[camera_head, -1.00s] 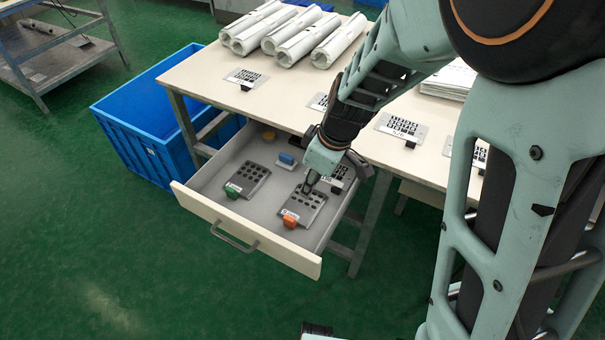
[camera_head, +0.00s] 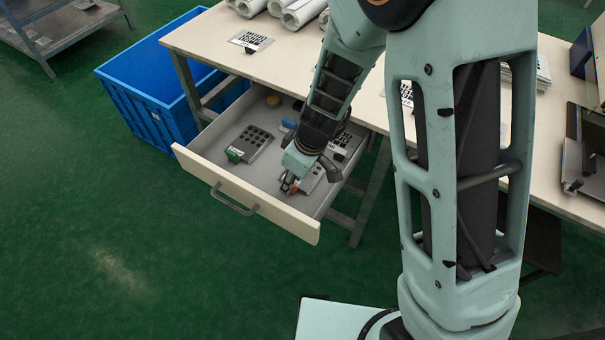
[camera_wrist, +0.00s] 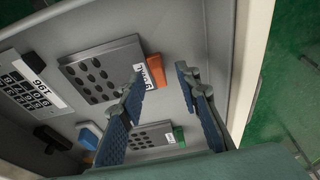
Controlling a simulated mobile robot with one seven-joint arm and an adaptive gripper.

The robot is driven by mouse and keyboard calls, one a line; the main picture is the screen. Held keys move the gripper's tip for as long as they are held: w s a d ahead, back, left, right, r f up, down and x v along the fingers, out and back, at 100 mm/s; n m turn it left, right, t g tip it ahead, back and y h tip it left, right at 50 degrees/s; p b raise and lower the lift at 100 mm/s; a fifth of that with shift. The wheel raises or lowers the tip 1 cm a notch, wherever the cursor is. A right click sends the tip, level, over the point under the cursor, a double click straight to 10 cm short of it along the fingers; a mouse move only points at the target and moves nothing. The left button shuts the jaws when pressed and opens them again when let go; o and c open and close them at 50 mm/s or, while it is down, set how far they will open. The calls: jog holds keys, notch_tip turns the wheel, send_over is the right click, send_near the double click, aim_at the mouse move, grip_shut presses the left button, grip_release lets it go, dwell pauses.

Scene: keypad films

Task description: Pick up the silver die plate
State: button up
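Two silver-grey plates with rows of dark holes lie in the open drawer. The silver die plate with an orange tab (camera_wrist: 100,70) is largely hidden by my gripper in the head view, where a part of it shows (camera_head: 309,180). The other plate, with a green tab (camera_head: 253,143), lies to its left, and also shows in the wrist view (camera_wrist: 150,137). My gripper (camera_head: 288,186) is low over the orange-tab end of the first plate. In the wrist view its fingers (camera_wrist: 160,75) are apart, with the orange tab (camera_wrist: 155,70) seen between the tips. I cannot tell whether they touch it.
The drawer front (camera_head: 245,195) and side walls surround the plates. The tabletop (camera_head: 215,60) overhangs the drawer's back. A blue crate (camera_head: 150,100) stands left.

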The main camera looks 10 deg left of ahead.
jog(key=shift+x, duration=0.9)
jog(key=shift+c, duration=0.2)
grip_shut()
jog(key=shift+w+r, duration=0.1)
